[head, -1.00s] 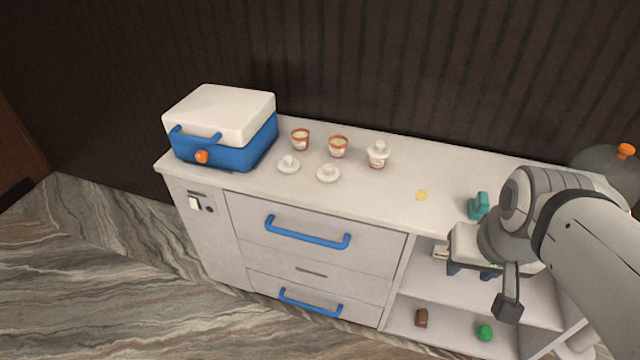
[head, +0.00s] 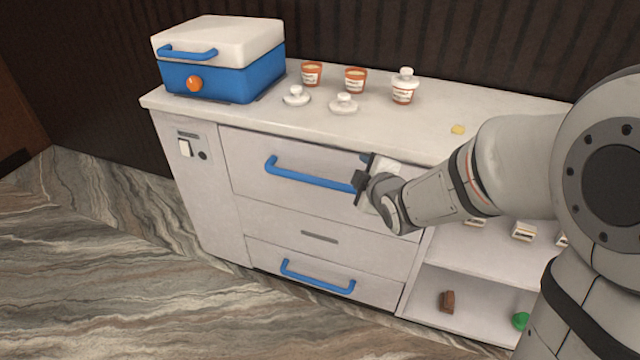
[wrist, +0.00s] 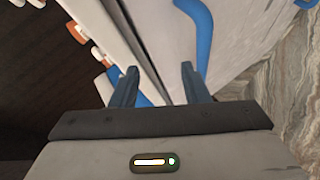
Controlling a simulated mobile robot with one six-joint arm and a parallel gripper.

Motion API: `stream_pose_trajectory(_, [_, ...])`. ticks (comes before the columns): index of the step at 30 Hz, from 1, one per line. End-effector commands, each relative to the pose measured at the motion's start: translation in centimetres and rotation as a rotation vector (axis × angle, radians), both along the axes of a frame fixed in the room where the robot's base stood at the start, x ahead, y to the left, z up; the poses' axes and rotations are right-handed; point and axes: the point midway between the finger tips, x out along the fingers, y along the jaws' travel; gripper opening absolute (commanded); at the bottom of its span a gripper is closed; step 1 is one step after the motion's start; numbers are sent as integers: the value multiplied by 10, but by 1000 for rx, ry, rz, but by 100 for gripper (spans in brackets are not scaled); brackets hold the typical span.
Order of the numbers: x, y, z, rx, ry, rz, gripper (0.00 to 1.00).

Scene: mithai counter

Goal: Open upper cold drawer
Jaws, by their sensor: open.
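The upper cold drawer (head: 290,160) is a pale front panel with a blue bar handle (head: 310,178), and it is shut flush in the counter. My gripper (head: 362,182) is at the right end of that handle in the head view and covers part of it. In the wrist view my gripper (wrist: 160,85) has its two fingers apart with nothing seen held. There the blue handle (wrist: 203,40) extends just beyond the right finger. I cannot tell whether the fingers touch it.
A lower drawer with a blue handle (head: 317,277) is below. On the counter stand a blue-and-white cooler box (head: 220,75), cups (head: 355,80), loose lids (head: 344,103) and a yellow piece (head: 458,129). Open shelves (head: 470,290) are to the right. The marble floor (head: 100,260) is clear.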

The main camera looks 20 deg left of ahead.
Motion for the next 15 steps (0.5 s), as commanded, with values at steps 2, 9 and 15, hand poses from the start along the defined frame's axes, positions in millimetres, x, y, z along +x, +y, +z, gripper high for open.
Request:
stream_pose_trajectory(2, [1, 29, -44, -29, -94, 91, 41])
stream_pose_trajectory(9, [-5, 77, -78, -70, -309, 244, 41])
stream_pose_trajectory(15, [-3, 92, -83, -77, -360, 275, 41])
